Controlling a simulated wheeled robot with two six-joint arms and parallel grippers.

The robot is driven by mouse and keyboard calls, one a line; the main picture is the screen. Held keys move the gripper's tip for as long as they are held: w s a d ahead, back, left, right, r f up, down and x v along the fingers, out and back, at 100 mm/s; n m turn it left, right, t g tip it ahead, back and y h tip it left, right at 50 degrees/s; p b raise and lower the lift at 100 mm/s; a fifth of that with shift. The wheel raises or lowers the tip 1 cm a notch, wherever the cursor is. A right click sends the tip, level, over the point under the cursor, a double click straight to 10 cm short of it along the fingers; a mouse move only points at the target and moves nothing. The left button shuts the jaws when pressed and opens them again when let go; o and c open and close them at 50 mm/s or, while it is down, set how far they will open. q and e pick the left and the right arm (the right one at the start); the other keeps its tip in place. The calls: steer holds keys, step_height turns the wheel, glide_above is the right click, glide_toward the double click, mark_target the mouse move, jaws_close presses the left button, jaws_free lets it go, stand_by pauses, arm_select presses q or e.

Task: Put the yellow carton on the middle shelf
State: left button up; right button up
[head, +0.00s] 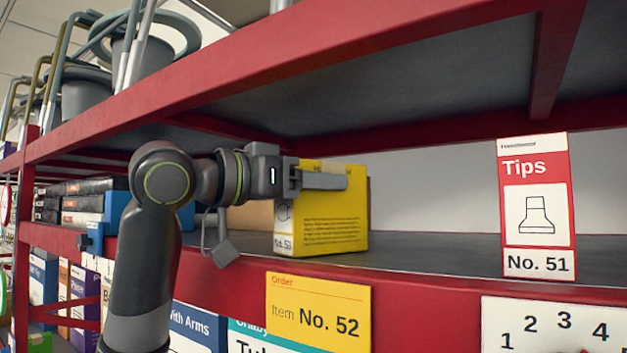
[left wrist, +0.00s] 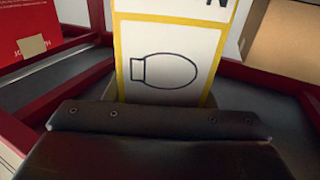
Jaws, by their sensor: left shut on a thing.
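The yellow carton (head: 338,222), with "No. 53" on its narrow white side, is upright over the front part of the middle shelf (head: 430,256). My left gripper (head: 322,178) is shut on its upper part, reaching in from the left. I cannot tell whether the carton's bottom touches the shelf. In the left wrist view the carton (left wrist: 185,45) shows a white face with yellow edges and a bulb-like drawing; its lower end is hidden behind the dark gripper body. My right gripper is not in view.
A red-and-white "Tips No. 51" carton (head: 536,205) stands to the right, with clear shelf between. A brown box (head: 252,216) is behind at left. The red upper shelf beam (head: 250,65) runs above my arm. A yellow "Item No. 52" card (head: 318,314) is on the front beam.

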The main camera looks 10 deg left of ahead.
arm_select(q)
steer(key=shift+f, duration=0.1)
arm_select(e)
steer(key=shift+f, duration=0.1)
arm_select(q)
steer(key=o, duration=0.6)
steer(key=shift+d+f, duration=0.1)
steer(key=o, duration=0.5)
steer(key=shift+r, duration=0.2)
steer(key=shift+s+a+f+b, duration=0.15)
steer(key=shift+a+b, duration=0.1)
steer(key=shift+b, duration=0.05)
steer(key=b+v, duration=0.6)
steer(key=v, duration=0.5)
steer(key=shift+s+a+b, duration=0.15)
steer(key=shift+s+b, duration=0.05)
steer(key=shift+b, duration=0.15)
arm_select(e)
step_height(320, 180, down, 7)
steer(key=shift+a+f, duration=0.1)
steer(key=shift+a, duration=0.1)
